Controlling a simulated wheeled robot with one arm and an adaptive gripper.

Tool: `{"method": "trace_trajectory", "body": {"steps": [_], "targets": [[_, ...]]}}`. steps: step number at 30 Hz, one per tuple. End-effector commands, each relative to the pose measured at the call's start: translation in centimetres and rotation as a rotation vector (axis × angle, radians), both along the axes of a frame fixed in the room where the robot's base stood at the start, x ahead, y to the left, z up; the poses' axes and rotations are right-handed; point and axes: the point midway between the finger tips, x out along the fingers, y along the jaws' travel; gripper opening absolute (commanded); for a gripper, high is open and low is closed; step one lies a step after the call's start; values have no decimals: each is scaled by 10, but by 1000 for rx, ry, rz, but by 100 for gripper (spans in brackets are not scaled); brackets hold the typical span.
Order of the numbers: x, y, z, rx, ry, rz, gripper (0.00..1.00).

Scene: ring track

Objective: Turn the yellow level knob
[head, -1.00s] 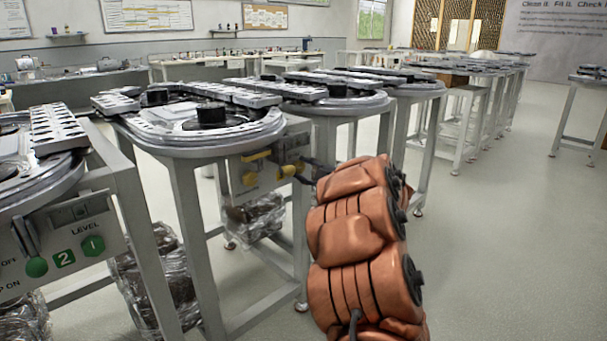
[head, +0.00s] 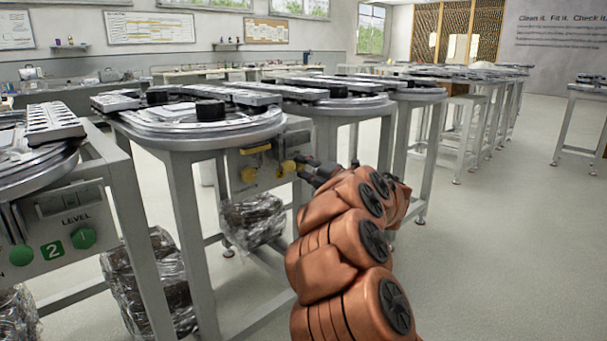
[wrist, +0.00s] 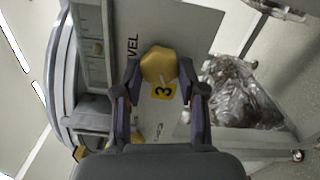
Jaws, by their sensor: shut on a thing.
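The yellow level knob (wrist: 158,65) is a faceted knob on a grey panel, beside the printed word LEVEL and a yellow plate marked 3 (wrist: 164,90). In the wrist view my gripper (wrist: 160,72) has one dark finger on each side of the knob and is shut on it; the exact contact is hard to see. In the head view the knob (head: 288,167) shows at the right of the panel, with my gripper (head: 304,168) reaching it from the right. The finger ends are small and dark there.
A yellow round button (head: 248,175) and a yellow handle (head: 256,149) sit on the same panel (head: 240,162). The floor (head: 500,240) at right is clear.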

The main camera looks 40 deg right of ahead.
Motion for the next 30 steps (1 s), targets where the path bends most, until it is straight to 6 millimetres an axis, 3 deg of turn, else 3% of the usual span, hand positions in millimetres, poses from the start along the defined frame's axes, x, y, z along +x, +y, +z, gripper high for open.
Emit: {"method": "trace_trajectory", "body": {"steps": [22,23,30], "targets": [[2,2,2,-91,-1,5,6],[2,2,2,-90,-1,5,42],[0,0,1,-89,0,1,66]]}}
